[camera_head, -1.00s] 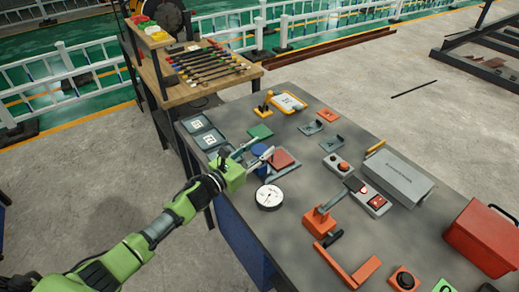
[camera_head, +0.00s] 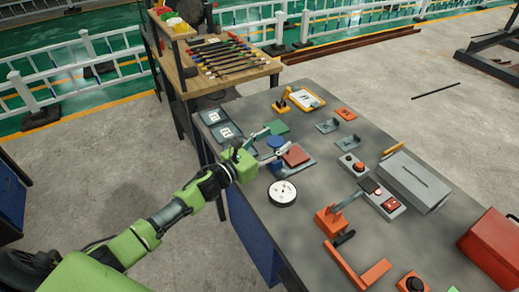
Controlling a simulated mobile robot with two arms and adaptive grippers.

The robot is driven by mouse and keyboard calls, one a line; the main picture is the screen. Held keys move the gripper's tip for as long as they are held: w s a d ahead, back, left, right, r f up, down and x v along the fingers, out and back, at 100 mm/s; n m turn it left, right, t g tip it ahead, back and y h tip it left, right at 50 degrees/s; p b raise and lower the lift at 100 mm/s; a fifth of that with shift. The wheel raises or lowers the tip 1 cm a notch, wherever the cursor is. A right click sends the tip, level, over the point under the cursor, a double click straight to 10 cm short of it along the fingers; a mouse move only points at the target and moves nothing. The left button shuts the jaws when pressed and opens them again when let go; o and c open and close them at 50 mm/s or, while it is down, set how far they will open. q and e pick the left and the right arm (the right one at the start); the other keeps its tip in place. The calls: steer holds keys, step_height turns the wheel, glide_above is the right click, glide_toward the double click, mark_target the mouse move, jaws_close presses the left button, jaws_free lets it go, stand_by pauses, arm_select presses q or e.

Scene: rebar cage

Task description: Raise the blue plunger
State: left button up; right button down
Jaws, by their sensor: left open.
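The blue plunger (camera_head: 276,141) shows as a round blue top, with more blue below it, at the left part of the grey workbench (camera_head: 325,180). My left gripper (camera_head: 279,140) reaches in from the left with its fingers spread, one on each side of the blue top. I cannot tell whether the fingers touch it. The gripper body and near finger hide part of the plunger's lower part. My right gripper is not in view.
A red block (camera_head: 296,156) lies close to the near finger, and a green plate (camera_head: 277,126) close to the far finger. A round white dial (camera_head: 282,193) lies in front. An orange lever clamp (camera_head: 328,220) and a grey box (camera_head: 413,180) are further right.

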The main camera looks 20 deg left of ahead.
arm_select(q)
steer(key=v, duration=1.1)
steer(key=shift+r, duration=0.15)
